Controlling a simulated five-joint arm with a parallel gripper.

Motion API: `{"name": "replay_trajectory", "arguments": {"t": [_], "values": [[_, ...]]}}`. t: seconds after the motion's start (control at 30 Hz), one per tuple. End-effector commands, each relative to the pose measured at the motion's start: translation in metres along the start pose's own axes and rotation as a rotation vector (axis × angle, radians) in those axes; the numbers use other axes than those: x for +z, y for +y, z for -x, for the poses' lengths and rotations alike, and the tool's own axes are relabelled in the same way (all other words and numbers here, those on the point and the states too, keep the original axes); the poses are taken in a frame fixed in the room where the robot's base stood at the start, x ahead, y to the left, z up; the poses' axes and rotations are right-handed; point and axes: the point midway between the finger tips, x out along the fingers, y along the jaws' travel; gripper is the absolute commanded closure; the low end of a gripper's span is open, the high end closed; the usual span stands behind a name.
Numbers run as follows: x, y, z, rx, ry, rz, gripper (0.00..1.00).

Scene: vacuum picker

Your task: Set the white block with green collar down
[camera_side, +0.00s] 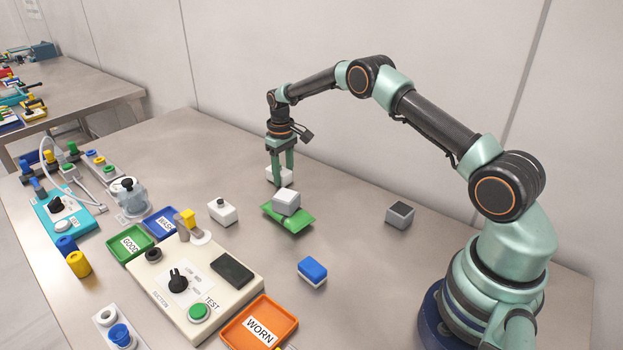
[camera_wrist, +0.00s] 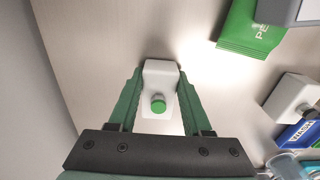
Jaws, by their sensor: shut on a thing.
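The white block with green collar (camera_wrist: 160,76) sits between the two green fingers of my gripper (camera_wrist: 157,95) in the wrist view, its round green part facing the camera. My gripper is shut on it. In the side view my gripper (camera_side: 283,170) points straight down at the back of the table, and the white block (camera_side: 286,178) shows low between its fingertips. I cannot tell whether the block touches the table. Its green part does not show in the side view.
A green packet (camera_side: 289,219) with a grey-white block (camera_side: 286,202) on it lies just in front of my gripper. A white block with a dark knob (camera_side: 222,212) stands to the left. A grey block (camera_side: 399,215) is to the right. Bare table (camera_side: 345,190) lies between.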

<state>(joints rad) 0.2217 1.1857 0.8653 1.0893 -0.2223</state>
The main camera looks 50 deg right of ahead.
Motion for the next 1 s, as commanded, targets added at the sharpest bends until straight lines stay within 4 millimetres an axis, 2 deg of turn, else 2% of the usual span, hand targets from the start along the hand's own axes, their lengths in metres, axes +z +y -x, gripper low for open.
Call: {"name": "replay_trajectory", "arguments": {"t": [0.2, 0.23, 0.27, 0.3, 0.67, 0.77, 1.0], "values": [[0.0, 0.0, -0.003, 0.0, 0.0, 0.0, 1.0], [0.0, 0.0, -0.003, 0.0, 0.0, 0.0, 0.4], [0.0, 0.0, -0.003, 0.0, 0.0, 0.0, 0.28], [0.0, 0.0, -0.003, 0.0, 0.0, 0.0, 0.21], [0.0, 0.0, 0.001, 0.0, 0.001, 0.0, 0.21], [-0.001, 0.0, 0.011, 0.0, 0.002, 0.0, 0.21], [-0.001, 0.0, 0.058, 0.001, 0.005, 0.0, 0.21]]}}
